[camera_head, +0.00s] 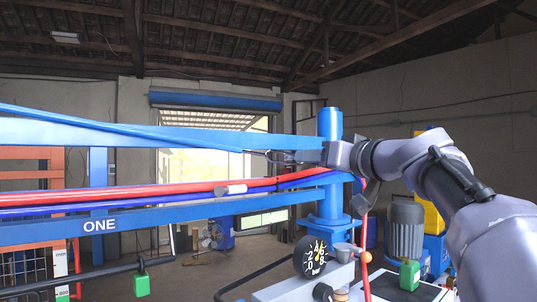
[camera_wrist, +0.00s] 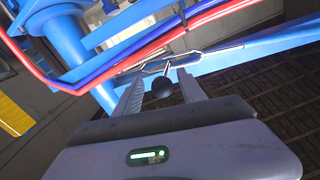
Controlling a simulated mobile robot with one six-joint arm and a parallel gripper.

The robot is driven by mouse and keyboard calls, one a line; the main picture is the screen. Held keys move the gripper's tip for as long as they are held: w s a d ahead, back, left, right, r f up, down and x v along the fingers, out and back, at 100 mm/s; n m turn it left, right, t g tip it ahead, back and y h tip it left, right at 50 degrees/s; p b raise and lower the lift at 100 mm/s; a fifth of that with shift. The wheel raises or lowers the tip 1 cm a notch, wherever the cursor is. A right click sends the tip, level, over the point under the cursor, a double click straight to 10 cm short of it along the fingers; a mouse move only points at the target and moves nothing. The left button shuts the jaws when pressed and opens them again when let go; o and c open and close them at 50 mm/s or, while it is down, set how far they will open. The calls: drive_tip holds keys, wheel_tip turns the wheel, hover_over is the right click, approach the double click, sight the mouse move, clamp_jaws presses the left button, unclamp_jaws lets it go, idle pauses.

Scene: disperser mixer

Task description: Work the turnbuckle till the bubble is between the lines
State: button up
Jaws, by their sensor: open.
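The turnbuckle (camera_wrist: 185,58) is a silver, open-framed piece in line with a thin rod along the blue boom, just past my fingertips in the wrist view. A short bar with a dark ball end (camera_wrist: 162,88) points from it back toward my gripper (camera_wrist: 158,78). The ball shows between my two open fingers; I cannot tell whether either finger touches it. In the head view my gripper (camera_head: 290,157) reaches in from the right to the upper blue stay. A pale green strip (camera_head: 263,220) under the lower beam may be the level vial; its bubble and lines are too small to tell.
Red and blue hoses (camera_head: 150,195) run along the boom close to my gripper. The blue post (camera_head: 329,170) stands just behind it.

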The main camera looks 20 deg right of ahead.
drive_tip(key=shift+s+a, duration=0.15)
drive_tip(key=shift+a, duration=0.05)
drive_tip(key=shift+d, duration=0.1)
clamp_jaws()
idle(1.1)
